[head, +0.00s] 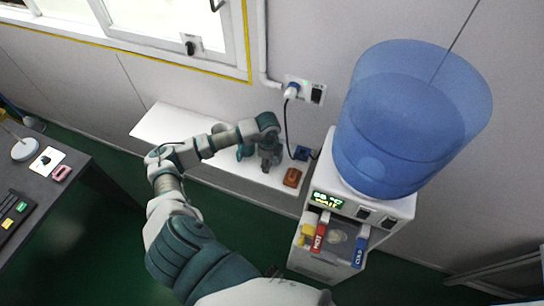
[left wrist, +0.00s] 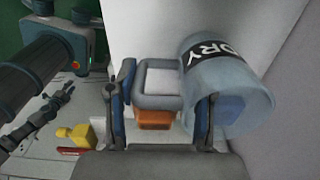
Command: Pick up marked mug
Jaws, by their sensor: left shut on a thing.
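The mug (left wrist: 232,85) is a blue-grey cylinder with a dark band reading "DRY" in white. It lies at the right in the left wrist view, tilted in the picture. A squared grey loop (left wrist: 143,101), which looks like its handle, extends left between the fingers. My left gripper (left wrist: 168,84) is shut on the mug at this loop. In the head view my left gripper (head: 268,158) is over the white shelf, and the arm and gripper largely hide the mug there. I cannot tell whether the mug touches the shelf. My right gripper is not in view.
A brown block (head: 292,177) sits on the white shelf (head: 160,125), right of the gripper. A water dispenser (head: 337,262) with a large blue bottle (head: 410,115) stands close on the right. A cord hangs from a wall outlet (head: 305,91). A dark desk (head: 55,195) is at left.

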